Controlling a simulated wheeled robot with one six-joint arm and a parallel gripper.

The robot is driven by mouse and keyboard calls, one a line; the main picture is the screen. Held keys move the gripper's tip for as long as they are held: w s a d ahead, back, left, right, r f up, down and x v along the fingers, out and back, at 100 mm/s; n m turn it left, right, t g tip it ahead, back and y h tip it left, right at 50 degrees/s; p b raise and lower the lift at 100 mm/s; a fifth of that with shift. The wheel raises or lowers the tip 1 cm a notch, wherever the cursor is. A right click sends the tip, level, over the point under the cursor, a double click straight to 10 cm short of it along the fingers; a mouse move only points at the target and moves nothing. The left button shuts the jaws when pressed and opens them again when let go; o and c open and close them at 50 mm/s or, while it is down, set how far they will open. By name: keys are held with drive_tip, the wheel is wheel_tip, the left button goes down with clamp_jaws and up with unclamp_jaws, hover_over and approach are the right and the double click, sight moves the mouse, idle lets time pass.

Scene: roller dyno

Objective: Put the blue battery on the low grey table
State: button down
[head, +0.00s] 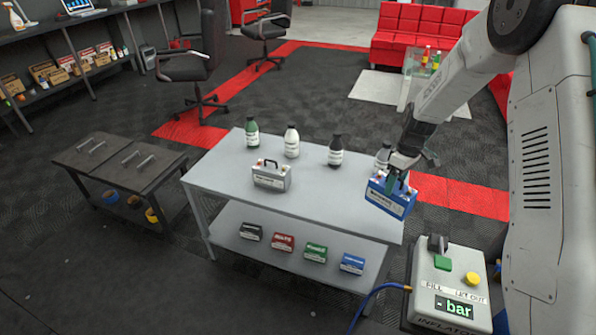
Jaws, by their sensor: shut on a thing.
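The blue battery (389,199) is at the right end of the light grey table (225,170). My gripper (398,176) is shut on its top, and the fingers partly cover it. The battery overlaps the table's right edge in the picture; I cannot tell whether it touches the top or hangs above it. A lower, dark grey table (118,163) with handles on its top stands to the left, its top free of loose things.
A grey battery (271,175) and several bottles, such as a green one (252,132), stand on the light grey table. Small boxes lie on its lower shelf. An inflator (447,283) with a blue hose stands at front right. Black chairs (190,65) are behind.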

drive_tip(key=f+n, duration=0.1)
drive_tip(key=s+d+f+n, duration=0.1)
drive_tip(key=f+n, duration=0.2)
drive_tip(key=f, duration=0.1)
drive_tip(key=shift+s+d+n+h, duration=0.15)
drive_tip(key=shift+s+n+h, duration=0.15)
drive_tip(key=shift+h, duration=0.1)
drive_tip(key=shift+w+f, duration=0.2)
drive_tip(key=shift+w, duration=0.05)
drive_tip(key=w+a+f, duration=0.5)
drive_tip(key=w+a, duration=0.4)
drive_tip(key=w, duration=0.3)
drive_tip(key=shift+w+a, duration=0.15)
drive_tip(key=shift+a, duration=0.05)
drive_tip(key=shift+f, duration=0.1)
drive_tip(key=shift+c, duration=1.9)
unclamp_jaws()
